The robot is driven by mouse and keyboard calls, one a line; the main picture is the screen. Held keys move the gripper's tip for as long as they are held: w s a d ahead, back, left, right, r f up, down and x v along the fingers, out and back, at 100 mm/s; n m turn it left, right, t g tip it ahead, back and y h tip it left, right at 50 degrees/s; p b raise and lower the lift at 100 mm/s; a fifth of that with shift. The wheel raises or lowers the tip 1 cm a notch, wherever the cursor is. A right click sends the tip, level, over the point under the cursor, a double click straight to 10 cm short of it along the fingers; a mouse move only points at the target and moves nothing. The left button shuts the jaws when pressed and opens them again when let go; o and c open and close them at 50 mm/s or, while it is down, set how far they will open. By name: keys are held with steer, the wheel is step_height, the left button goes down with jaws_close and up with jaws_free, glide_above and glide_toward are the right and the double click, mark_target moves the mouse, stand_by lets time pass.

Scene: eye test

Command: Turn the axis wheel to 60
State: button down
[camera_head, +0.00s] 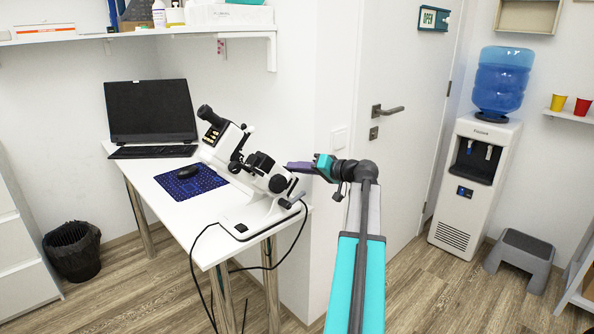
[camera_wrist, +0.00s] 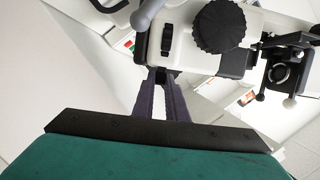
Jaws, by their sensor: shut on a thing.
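The white and black lensmeter (camera_head: 236,160) stands tilted on the white desk, its eyepiece up at the left. My gripper (camera_head: 289,167) reaches it from the right with its dark purple fingers. In the wrist view my gripper (camera_wrist: 160,75) has its two fingertips close together at the lensmeter's edge. They are shut on a small dark part, which looks like the axis wheel (camera_wrist: 161,78); the fingers hide most of it. No axis number can be read. A large black ribbed knob (camera_wrist: 220,27) is up and right of the fingertips.
A grey lever end (camera_wrist: 148,15) is close above the fingertips, and a lens holder (camera_wrist: 285,72) is at the right. On the desk (camera_head: 165,208) are a laptop (camera_head: 150,108) and a blue mouse mat (camera_head: 205,184). A black cable (camera_head: 192,262) hangs off its front. A door (camera_head: 400,130) is behind my arm.

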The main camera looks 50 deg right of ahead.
steer(key=c, duration=2)
jaws_free()
steer(key=shift+c, duration=0.2)
steer(key=v, duration=1.4)
steer(key=shift+p, duration=0.35)
steer(key=shift+f, duration=0.1)
